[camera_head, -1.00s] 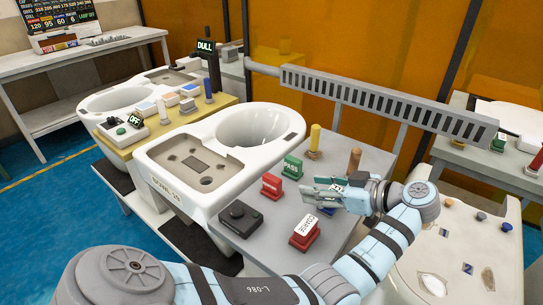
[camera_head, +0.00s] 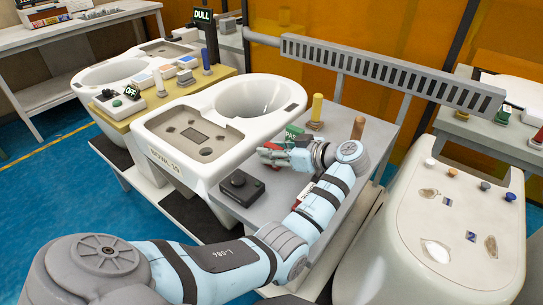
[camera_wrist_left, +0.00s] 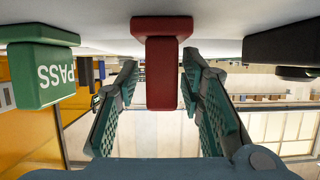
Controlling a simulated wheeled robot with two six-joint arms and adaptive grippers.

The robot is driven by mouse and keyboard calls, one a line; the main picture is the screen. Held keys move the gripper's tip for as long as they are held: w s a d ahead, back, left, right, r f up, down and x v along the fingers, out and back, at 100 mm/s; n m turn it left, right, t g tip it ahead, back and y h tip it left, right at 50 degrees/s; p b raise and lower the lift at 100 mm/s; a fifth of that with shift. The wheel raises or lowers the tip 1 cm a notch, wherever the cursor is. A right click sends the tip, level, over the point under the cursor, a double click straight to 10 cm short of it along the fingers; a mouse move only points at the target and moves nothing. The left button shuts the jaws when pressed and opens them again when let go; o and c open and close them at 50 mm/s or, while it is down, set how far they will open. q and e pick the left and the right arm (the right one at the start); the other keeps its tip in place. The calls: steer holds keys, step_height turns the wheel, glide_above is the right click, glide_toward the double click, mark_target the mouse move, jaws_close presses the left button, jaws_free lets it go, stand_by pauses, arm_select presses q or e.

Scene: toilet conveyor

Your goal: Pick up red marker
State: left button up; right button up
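A red block-shaped marker (camera_wrist_left: 161,75) with a wider cap-like end shows in the left wrist view, which looks upside down. My left gripper (camera_wrist_left: 160,68) is open, with one green-padded finger on each side of the marker. Gaps show between the pads and the red sides. In the head view my left gripper (camera_head: 268,154) is low over the grey table, and the marker there is mostly hidden by the fingers. My right gripper is not in view.
A green PASS block (camera_head: 293,132) stands just behind the gripper, and it also shows in the left wrist view (camera_wrist_left: 45,72). A black knob box (camera_head: 241,187) sits front left on the grey table (camera_head: 352,165). Yellow (camera_head: 317,108) and brown (camera_head: 358,128) handles stand behind. The white basin (camera_head: 215,130) is left.

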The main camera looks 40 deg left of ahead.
arm_select(q)
jaws_close()
steer(key=shift+r, duration=0.1)
